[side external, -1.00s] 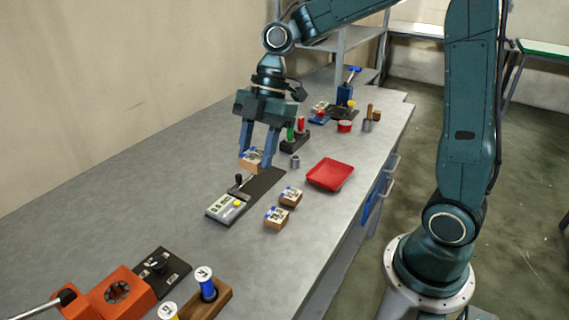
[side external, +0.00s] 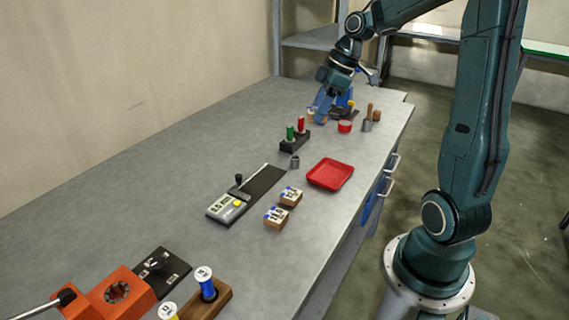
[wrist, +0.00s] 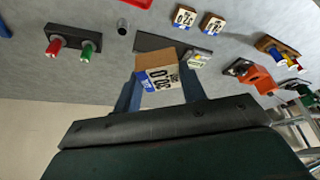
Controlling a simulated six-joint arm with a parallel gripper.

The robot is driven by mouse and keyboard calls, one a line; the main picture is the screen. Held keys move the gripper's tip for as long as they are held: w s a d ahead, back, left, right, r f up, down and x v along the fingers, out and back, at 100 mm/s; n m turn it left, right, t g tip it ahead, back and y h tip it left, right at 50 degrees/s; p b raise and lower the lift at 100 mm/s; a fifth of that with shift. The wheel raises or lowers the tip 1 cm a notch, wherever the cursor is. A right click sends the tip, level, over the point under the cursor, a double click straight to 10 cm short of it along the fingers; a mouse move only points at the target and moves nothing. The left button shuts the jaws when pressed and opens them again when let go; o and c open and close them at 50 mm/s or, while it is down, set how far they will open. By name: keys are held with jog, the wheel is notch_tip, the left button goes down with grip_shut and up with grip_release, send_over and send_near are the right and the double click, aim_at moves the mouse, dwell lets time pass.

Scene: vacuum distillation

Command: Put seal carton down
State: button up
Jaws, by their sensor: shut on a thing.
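My gripper (side external: 321,115) is at the far end of the table, beside the blue stand, and is shut on the seal carton. In the wrist view, the seal carton (wrist: 158,72) is a small brown box with a white and blue label bearing dark digits. It sits between my two blue fingers (wrist: 159,92). In the side view only a small brown part of the carton shows, low between the fingers. I cannot tell whether its underside touches anything.
The blue stand (side external: 344,95) and a red round dish (side external: 345,127) are close to my gripper. A black holder (side external: 294,143) with green and red pieces stands nearer. Two similar cartons (side external: 276,217) lie by the grey gauge (side external: 226,208). A red tray (side external: 330,174) lies right.

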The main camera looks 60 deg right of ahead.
jog(key=s+d+m+h, duration=0.1)
jog(key=s+d+m, duration=0.1)
jog(key=d, duration=0.3)
jog(key=shift+s+d+m, duration=0.35)
jog(key=shift+s+m, duration=0.05)
jog(key=shift+s, duration=0.1)
send_over(327, 176)
jog(key=s, duration=0.1)
jog(key=f, duration=1.6)
jog(key=shift+s+d, duration=0.2)
jog(key=shift+d, duration=0.05)
jog(key=shift+f, duration=0.1)
jog(key=shift+f, duration=1.85)
jog(key=shift+f, duration=0.1)
jog(key=o, duration=0.9)
jog(key=shift+o, duration=0.3)
